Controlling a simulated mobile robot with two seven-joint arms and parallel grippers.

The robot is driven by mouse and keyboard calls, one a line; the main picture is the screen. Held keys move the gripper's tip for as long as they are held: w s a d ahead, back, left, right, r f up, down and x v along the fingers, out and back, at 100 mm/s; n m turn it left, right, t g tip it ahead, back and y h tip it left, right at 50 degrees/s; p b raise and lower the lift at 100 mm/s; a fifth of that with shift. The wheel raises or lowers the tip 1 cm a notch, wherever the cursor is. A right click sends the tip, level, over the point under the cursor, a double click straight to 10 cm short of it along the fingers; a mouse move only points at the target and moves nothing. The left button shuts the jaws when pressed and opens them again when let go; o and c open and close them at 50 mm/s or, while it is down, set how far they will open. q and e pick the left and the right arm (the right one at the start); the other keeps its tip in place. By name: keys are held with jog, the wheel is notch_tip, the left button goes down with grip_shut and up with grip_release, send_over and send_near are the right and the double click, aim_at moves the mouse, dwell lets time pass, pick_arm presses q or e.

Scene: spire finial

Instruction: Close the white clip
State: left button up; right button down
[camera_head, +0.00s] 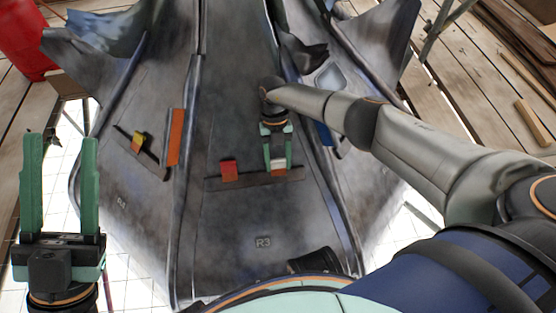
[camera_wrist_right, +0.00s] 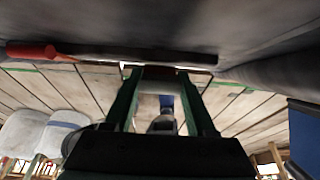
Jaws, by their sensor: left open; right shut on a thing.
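The white clip (camera_head: 277,163) sits at the right part of a dark strip (camera_head: 252,183) on the grey spire panel. My right gripper (camera_head: 277,164) reaches it from above in the head view, its two fingers around the clip and shut on it. The fingers cover much of the clip, so how far it is closed cannot be told. In the right wrist view, the right gripper (camera_wrist_right: 165,72) has its fingertips at the strip's edge (camera_wrist_right: 110,53). My left gripper (camera_head: 61,140) is open and empty at the far left, away from the panel.
A red clip (camera_head: 228,170) stands on the same strip to the left; its red end shows in the right wrist view (camera_wrist_right: 30,52). A yellow-and-red clip (camera_head: 138,142) and an orange bar (camera_head: 175,137) are on the left panel. A red container (camera_head: 22,40) stands at the upper left.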

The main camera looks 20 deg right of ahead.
jog(key=shift+c, duration=1.1)
grip_release()
jog(key=p+v, duration=0.2)
jog(key=v, duration=1)
jog(key=shift+r+p, duration=0.25)
jog(key=shift+p, duration=0.15)
jog(key=shift+w, duration=0.1)
